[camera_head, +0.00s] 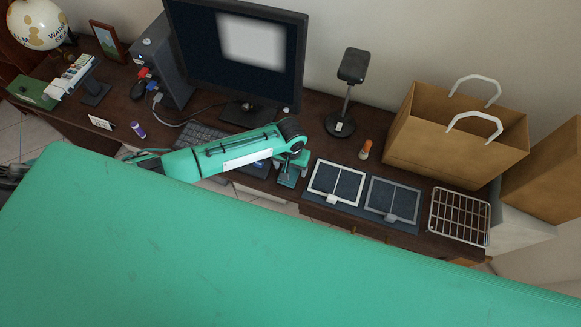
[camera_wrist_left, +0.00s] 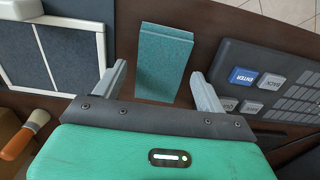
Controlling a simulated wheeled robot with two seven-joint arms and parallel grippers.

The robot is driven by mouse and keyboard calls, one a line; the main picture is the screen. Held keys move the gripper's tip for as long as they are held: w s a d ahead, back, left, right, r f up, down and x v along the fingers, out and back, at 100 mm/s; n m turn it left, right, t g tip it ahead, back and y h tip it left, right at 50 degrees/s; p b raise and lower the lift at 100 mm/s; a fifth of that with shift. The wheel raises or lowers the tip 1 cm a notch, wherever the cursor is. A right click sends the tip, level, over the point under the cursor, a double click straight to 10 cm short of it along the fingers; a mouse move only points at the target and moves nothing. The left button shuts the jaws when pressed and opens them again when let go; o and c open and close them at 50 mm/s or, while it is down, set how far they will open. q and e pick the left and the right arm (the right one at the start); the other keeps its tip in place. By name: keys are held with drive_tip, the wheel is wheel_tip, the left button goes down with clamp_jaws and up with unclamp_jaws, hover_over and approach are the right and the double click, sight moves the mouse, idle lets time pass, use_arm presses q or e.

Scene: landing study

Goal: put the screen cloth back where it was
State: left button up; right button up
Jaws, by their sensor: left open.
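A flat teal folded piece, apparently the screen cloth (camera_wrist_left: 163,58), lies on the brown desk in the left wrist view. It also shows in the head view (camera_head: 287,179), just below my left gripper (camera_head: 292,163). In the left wrist view my left gripper (camera_wrist_left: 160,74) is open, with one finger on each side of the cloth's near end. I cannot tell whether the fingers touch it. My right gripper is not in view.
Two framed dark panels (camera_head: 337,183) lie right of the cloth, then a wire rack (camera_head: 459,216). A grey keypad (camera_wrist_left: 262,80) with a blue ENTER key lies close on the other side. A monitor (camera_head: 240,60), black stand (camera_head: 341,125) and paper bag (camera_head: 440,140) stand behind.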

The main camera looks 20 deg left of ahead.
sight(291, 170)
use_arm(q)
wheel_tip(291, 170, up, 11)
drive_tip(key=b, duration=0.1)
drive_tip(key=shift+b, duration=0.3)
drive_tip(key=shift+r, duration=0.1)
